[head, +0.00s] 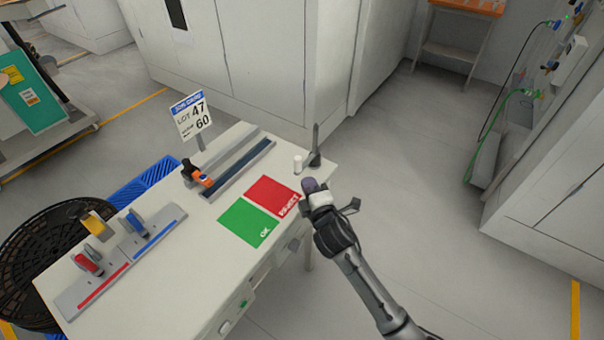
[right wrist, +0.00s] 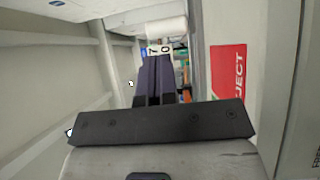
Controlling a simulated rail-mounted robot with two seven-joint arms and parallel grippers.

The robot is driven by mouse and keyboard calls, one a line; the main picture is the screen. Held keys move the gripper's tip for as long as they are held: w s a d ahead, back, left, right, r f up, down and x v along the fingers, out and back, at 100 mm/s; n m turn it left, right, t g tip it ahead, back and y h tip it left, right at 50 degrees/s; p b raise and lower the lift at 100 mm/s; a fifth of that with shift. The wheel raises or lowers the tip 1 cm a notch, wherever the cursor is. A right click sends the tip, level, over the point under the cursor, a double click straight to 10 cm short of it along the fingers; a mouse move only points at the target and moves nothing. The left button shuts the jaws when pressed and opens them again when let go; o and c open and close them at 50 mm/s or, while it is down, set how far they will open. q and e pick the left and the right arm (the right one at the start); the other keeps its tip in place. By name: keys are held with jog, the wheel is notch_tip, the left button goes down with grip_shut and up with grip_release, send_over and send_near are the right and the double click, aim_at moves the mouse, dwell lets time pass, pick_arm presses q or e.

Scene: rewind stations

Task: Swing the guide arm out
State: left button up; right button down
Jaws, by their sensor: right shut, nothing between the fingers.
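What looks like the guide arm's small white roller (head: 298,163) stands at the far right corner of the white table, beside a dark upright post (head: 316,146). In the right wrist view a white roller (right wrist: 166,27) shows just beyond my fingertips. My right gripper (head: 311,186) is just past the table's right edge, on the near side of the roller and post. Its dark fingers (right wrist: 156,78) are together with nothing between them. I cannot tell whether they touch the roller. My left gripper is not in view.
The table (head: 185,283) holds a green OK patch (head: 247,223), a red REJECT patch (head: 273,194), a grey rail fixture (head: 243,166) and a lot sign (head: 190,115). Red and blue handled tools sit at the left. The floor right of the table is clear.

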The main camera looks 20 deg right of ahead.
aim_at(299, 165)
jog(key=w+b, duration=0.1)
jog(key=w, duration=0.3)
jog(key=shift+w, duration=0.3)
jog(key=shift+w+b, duration=0.3)
jog(key=shift+w, duration=0.2)
